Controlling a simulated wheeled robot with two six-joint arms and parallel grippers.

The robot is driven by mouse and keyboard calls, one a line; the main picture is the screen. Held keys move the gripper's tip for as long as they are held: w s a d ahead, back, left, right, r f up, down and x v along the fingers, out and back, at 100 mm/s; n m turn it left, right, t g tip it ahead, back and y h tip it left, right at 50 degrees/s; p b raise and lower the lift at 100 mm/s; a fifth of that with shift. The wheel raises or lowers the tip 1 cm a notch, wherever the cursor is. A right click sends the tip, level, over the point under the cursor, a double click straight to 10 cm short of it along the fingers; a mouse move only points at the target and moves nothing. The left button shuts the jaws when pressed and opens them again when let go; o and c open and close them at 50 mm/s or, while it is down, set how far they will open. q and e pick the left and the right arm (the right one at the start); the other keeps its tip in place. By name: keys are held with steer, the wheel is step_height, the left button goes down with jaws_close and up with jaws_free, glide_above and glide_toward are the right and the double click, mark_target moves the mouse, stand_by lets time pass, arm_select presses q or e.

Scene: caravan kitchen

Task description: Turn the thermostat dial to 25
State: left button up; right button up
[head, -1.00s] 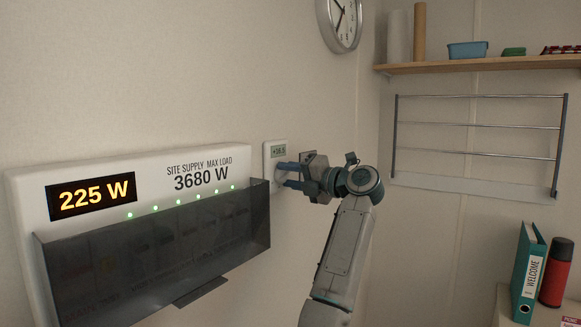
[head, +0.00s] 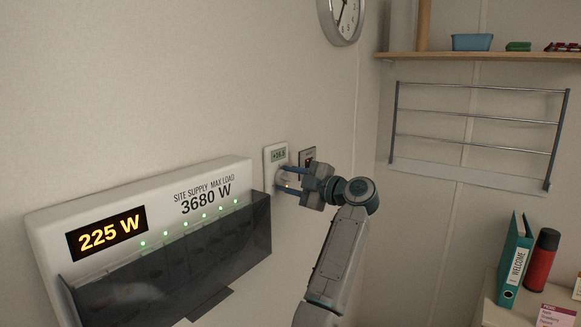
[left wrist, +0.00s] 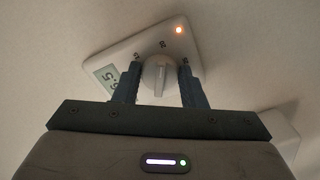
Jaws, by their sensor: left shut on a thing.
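The thermostat (head: 276,156) is a white wall plate with a small green display, just right of the supply panel. Its display seems to read about 16.5, too small to be sure. In the left wrist view the thermostat plate (left wrist: 137,46) is tilted, with an orange light lit at its top corner. The white dial (left wrist: 158,74) has a raised pointer and number marks around it. My left gripper (head: 283,178) reaches the dial from the right. Its blue fingers (left wrist: 157,84) are shut on the dial, one on each side. My right gripper is not in view.
The supply panel (head: 50,232) reads 225 W, with a dark cover (head: 235,235) jutting out left of my gripper. A rail rack (head: 470,165) and shelf (head: 480,57) are farther right.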

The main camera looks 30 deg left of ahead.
arm_select(q)
steer(key=m+p, duration=0.6)
steer(key=p, duration=0.2)
steer(key=shift+s+r+m, duration=0.1)
steer(key=shift+r+m, duration=0.05)
steer(key=shift+m, duration=0.15)
steer(key=shift+m+p, duration=0.4)
steer(key=shift+p, duration=0.1)
steer(key=shift+f+m+p, duration=0.2)
steer(key=shift+m+p, duration=0.15)
steer(key=shift+m, duration=0.45)
steer(key=shift+s+f+m, duration=0.1)
steer(key=shift+f+m, duration=0.05)
steer(key=shift+m, duration=1.35)
steer(key=o, duration=1)
steer(key=shift+c, duration=0.2)
